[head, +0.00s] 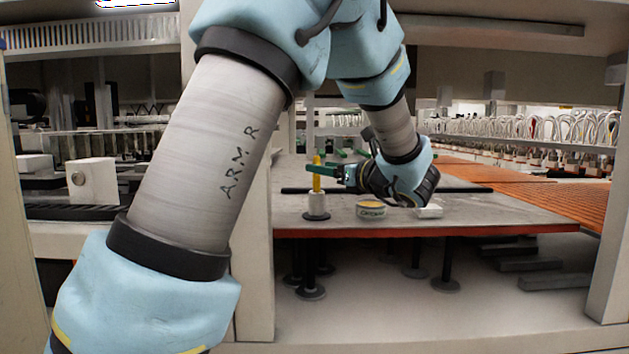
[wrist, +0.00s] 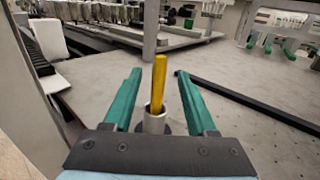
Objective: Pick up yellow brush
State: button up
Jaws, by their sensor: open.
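The yellow brush (head: 316,174) stands upright in a small light-grey cylindrical holder (head: 316,206) on the table. In the wrist view the brush (wrist: 159,84) rises from the holder (wrist: 155,124), between the two green fingers. My gripper (head: 325,172) reaches in from the right at the height of the brush. In the wrist view my gripper (wrist: 158,98) is open, with clear gaps between the brush and both fingers. The lower end of the brush is hidden inside the holder.
A dark bar (wrist: 245,112) lies across the table behind. A vertical post (wrist: 151,30) stands beyond the brush.

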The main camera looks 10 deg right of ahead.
jog(key=p+x, duration=0.3)
jog(key=x, duration=0.3)
jog(key=shift+a+f, duration=0.1)
jog(key=shift+f, duration=0.05)
grip_shut()
dwell(0.4)
